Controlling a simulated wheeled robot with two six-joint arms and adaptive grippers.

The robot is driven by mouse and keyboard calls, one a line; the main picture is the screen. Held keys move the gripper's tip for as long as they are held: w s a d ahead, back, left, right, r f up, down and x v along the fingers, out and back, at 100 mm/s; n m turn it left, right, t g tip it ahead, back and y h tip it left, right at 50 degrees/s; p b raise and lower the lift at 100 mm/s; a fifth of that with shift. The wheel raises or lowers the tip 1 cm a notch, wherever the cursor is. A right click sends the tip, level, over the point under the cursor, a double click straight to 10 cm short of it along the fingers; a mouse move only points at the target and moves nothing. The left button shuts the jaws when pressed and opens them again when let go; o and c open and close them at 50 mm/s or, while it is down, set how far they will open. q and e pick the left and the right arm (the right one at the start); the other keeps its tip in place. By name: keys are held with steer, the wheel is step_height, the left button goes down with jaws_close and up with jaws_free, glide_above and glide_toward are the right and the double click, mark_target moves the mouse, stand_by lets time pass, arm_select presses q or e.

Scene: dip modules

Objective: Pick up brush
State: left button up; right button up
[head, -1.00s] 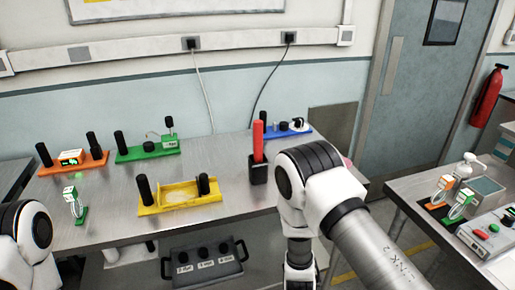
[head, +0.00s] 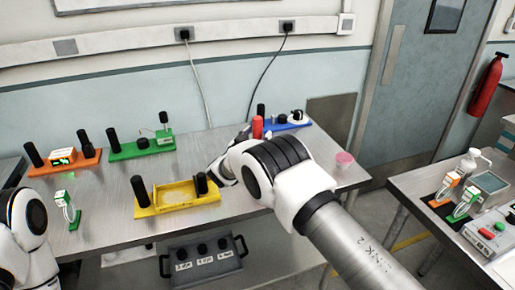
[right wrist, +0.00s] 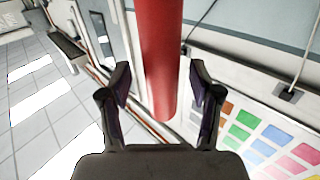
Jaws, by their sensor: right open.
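The brush shows as a red handle (head: 257,127) standing upright near the back of the table, with its lower part and black holder hidden behind my right arm. In the right wrist view the thick red handle (right wrist: 160,50) runs down from the top edge between the two fingers. My right gripper (right wrist: 158,88) is open, with a gap on both sides of the handle. I cannot tell how far the handle sits between the fingertips in depth. In the head view my right gripper is mostly hidden by its arm. Only part of my left arm shows, at the left edge.
A yellow module (head: 178,208) lies left of my right arm. Orange (head: 62,159), green (head: 142,149) and blue (head: 288,126) modules stand along the back. A grey box (head: 203,259) sits below the table.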

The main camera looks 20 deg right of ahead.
steer(key=shift+w+d+f, duration=0.2)
steer(key=shift+w+f, duration=0.2)
steer(key=shift+w, duration=0.3)
steer(key=shift+s+r, duration=0.1)
steer(key=shift+s, duration=0.05)
steer(key=shift+s+r, duration=0.15)
steer(key=shift+s, duration=0.05)
steer(key=c, duration=0.5)
steer(key=shift+s+r, duration=0.1)
steer(key=c, duration=0.6)
arm_select(q)
steer(key=shift+w, duration=0.1)
arm_select(e)
jaws_close()
